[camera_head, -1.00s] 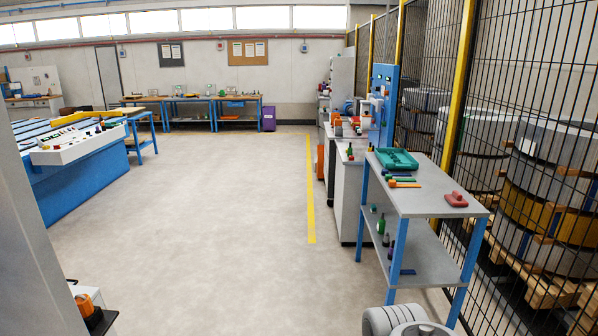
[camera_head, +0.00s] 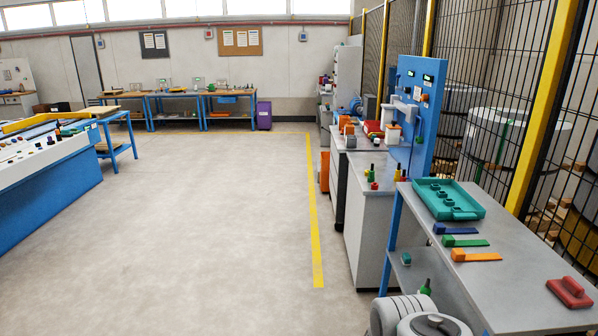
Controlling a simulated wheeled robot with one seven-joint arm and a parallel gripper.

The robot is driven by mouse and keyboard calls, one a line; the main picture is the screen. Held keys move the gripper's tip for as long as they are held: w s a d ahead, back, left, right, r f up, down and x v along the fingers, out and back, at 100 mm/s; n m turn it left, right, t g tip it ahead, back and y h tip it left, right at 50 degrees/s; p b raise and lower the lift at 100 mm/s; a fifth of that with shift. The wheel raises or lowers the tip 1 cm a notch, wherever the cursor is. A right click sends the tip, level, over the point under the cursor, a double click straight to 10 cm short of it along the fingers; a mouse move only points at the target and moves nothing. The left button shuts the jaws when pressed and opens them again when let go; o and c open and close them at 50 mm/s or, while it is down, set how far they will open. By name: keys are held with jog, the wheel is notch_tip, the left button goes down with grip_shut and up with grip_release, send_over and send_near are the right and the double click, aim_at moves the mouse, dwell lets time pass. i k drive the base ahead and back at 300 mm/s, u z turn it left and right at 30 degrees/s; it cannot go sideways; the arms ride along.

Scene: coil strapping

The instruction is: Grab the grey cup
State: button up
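I cannot make out a grey cup in this view. Small items on the far workbenches (camera_head: 172,95) are too small to tell apart. My gripper is not in view. Rounded white-grey parts of my own arm show at the bottom edge, right of centre.
A grey-topped table (camera_head: 500,285) at right front holds a teal tray (camera_head: 474,205), blue, green and orange tools and a red block (camera_head: 570,291). Grey cabinets (camera_head: 368,230) and a blue panel (camera_head: 415,110) stand behind. A blue console (camera_head: 45,190) is at left. Open floor (camera_head: 200,240) lies between.

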aim_at(350, 141)
jog(key=i, duration=2.5)
jog(key=u, duration=0.2)
jog(key=i, duration=2.95)
jog(key=u, duration=0.1)
